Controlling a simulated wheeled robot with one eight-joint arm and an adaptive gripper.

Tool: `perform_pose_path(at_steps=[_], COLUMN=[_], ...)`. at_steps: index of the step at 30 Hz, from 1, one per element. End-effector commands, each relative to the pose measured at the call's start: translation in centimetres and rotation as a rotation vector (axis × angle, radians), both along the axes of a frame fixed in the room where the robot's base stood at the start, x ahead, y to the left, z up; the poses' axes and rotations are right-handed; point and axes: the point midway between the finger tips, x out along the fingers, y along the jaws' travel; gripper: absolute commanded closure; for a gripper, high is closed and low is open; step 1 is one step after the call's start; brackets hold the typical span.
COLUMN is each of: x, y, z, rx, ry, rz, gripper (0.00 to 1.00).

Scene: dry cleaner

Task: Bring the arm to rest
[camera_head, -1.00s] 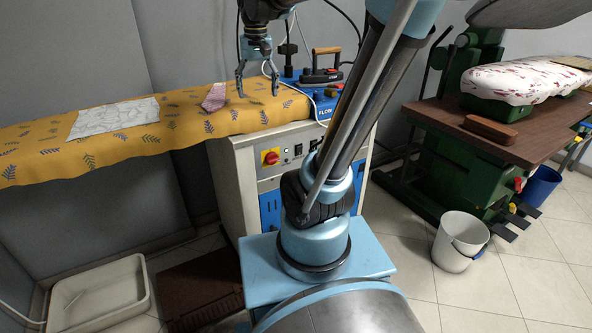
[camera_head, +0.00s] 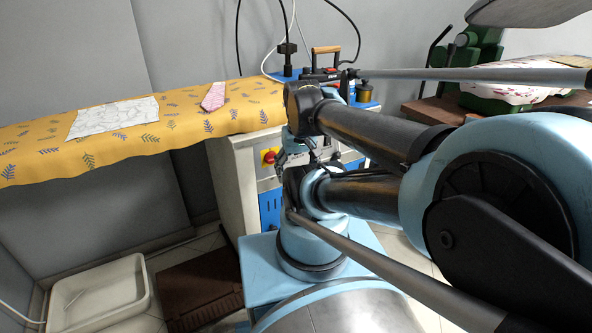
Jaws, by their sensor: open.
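My arm (camera_head: 375,137) is folded back close to my body and fills the right half of the head view. Its thick links and blue joints lie one above another. My gripper (camera_head: 284,155) shows small and partly hidden by the arm, in front of the pressing machine's control panel, beside the red switch. It is open, and I see nothing held in it. It is clear of the yellow ironing cloth (camera_head: 190,125).
A white cloth (camera_head: 113,118) and a pink tie (camera_head: 215,96) lie on the yellow cloth. An iron (camera_head: 322,70) stands on the blue-topped machine behind my arm. A white tray (camera_head: 98,293) is on the floor at left. A green press (camera_head: 470,60) stands at right, partly hidden.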

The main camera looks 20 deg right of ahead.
Motion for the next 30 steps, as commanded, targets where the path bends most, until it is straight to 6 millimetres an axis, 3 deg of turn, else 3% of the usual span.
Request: perform_pose_path(at_steps=[30], x=[0.89], y=[0.01], z=[-0.37], rx=[0.0], ry=[0.012], rz=[0.0], gripper=[0.26])
